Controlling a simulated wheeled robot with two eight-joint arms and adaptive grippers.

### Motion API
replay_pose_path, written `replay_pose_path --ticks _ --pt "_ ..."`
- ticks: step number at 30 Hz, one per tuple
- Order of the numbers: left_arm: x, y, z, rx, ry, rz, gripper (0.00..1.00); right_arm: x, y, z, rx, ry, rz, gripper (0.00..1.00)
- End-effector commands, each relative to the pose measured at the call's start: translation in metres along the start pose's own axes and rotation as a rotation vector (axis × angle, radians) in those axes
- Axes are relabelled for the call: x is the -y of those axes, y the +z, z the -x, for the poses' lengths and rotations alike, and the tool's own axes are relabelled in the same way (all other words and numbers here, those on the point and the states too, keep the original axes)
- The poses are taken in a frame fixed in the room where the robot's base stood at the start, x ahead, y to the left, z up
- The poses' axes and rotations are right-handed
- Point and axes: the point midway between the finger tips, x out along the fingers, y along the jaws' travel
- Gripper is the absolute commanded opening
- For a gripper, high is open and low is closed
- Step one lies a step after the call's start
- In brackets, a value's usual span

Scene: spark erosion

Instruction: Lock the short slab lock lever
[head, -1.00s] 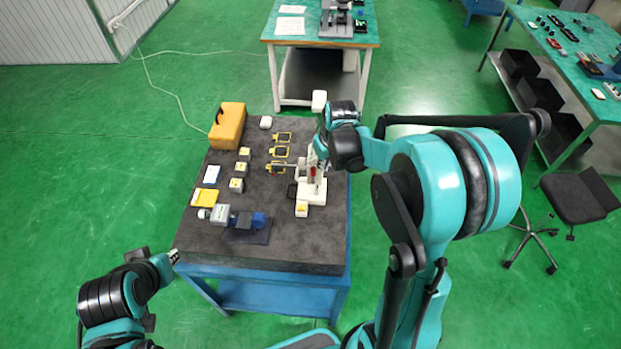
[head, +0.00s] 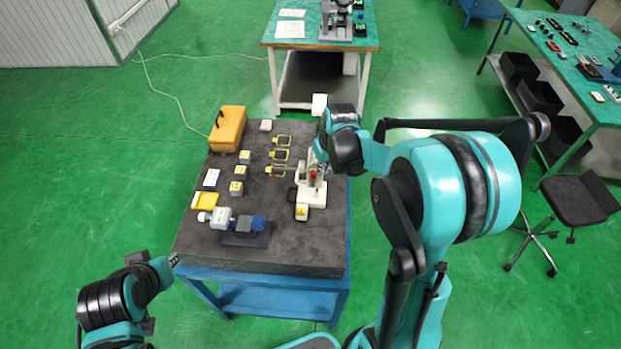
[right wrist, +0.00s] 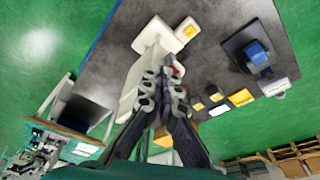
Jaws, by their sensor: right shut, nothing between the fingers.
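A white upright device (head: 316,190) stands near the right edge of the dark slab table. A small red part (head: 312,174) shows on its front; I cannot tell for sure whether this is the lock lever. My right gripper (head: 319,152) is at the upper part of the device, partly hidden by my wrist. In the right wrist view my right gripper (right wrist: 166,72) is shut and empty, with its fingertips over the device's white body (right wrist: 132,88). Red shows right at the fingertips. My left gripper (head: 173,261) is at the table's front left corner, away from the device; its fingers are too small to read.
A blue and grey clamp-like tool (head: 240,222) lies at the front of the table (head: 290,262). Several small yellow-marked blocks and holders stand in the middle. An orange case (head: 227,130) is at the back left. Bare slab lies at the front right.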

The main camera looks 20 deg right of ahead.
Motion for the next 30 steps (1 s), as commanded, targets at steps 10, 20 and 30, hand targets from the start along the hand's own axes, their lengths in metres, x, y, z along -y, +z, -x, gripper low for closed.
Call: replay_pose_path --ticks 10,20,30 --pt "0.0 0.001 -0.001 0.0 0.0 0.0 0.19 0.0 0.0 -0.001 0.0 0.0 0.0 0.0" --pt "0.0 0.005 -0.007 0.0 0.0 0.0 0.19 0.0 0.002 -0.009 0.0 0.0 0.0 0.0" --pt "0.0 0.009 -0.013 0.0 0.0 0.0 0.19 0.0 0.004 -0.017 0.0 0.0 0.0 0.0"
